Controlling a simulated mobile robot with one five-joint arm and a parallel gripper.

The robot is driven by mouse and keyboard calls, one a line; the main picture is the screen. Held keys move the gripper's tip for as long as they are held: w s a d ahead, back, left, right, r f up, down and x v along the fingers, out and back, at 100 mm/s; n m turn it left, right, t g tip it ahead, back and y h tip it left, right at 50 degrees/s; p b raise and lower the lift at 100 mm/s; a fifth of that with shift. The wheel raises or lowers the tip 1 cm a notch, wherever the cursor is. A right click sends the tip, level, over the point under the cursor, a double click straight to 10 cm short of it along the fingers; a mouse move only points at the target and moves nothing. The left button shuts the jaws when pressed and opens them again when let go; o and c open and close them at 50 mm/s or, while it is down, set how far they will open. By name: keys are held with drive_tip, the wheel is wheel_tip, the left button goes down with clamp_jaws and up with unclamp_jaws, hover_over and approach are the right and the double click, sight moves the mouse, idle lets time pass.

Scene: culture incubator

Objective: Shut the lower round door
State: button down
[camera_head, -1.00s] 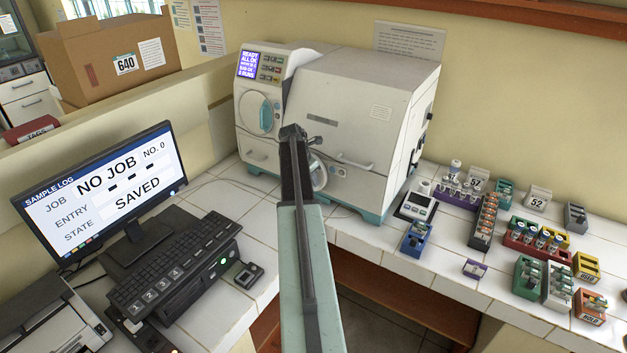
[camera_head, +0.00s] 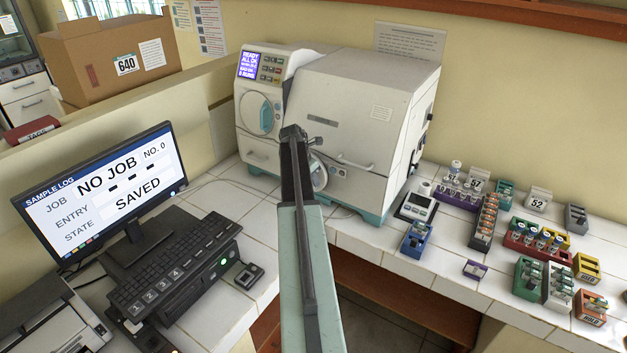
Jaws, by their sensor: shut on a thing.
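The white incubator (camera_head: 350,110) stands on the tiled bench against the wall. Its lower round door (camera_head: 319,173) shows as a pale disc just right of my arm, low on the front. My arm covers its left part, and I cannot tell how far it stands from its opening. The upper round door (camera_head: 258,115), with a blue-green strip, is in plain view at the left. My gripper (camera_head: 293,133) is in front of the incubator, seen from behind. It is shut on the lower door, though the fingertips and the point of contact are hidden.
A monitor (camera_head: 105,195) and keyboard (camera_head: 175,262) stand left of my arm. A small scale (camera_head: 417,207), a blue rack (camera_head: 416,240) and several coloured tube racks are on the bench to the right. A bar handle (camera_head: 355,163) juts from the incubator front.

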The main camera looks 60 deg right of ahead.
idle(0.4)
drive_tip(key=shift+s+d, duration=0.2)
drive_tip(key=shift+d, duration=0.65)
drive_tip(key=c, duration=1.5)
unclamp_jaws()
drive_tip(key=p+v, duration=0.7)
drive_tip(key=v, duration=0.1)
drive_tip(key=shift+s+d, duration=0.1)
drive_tip(key=shift+f, duration=0.1)
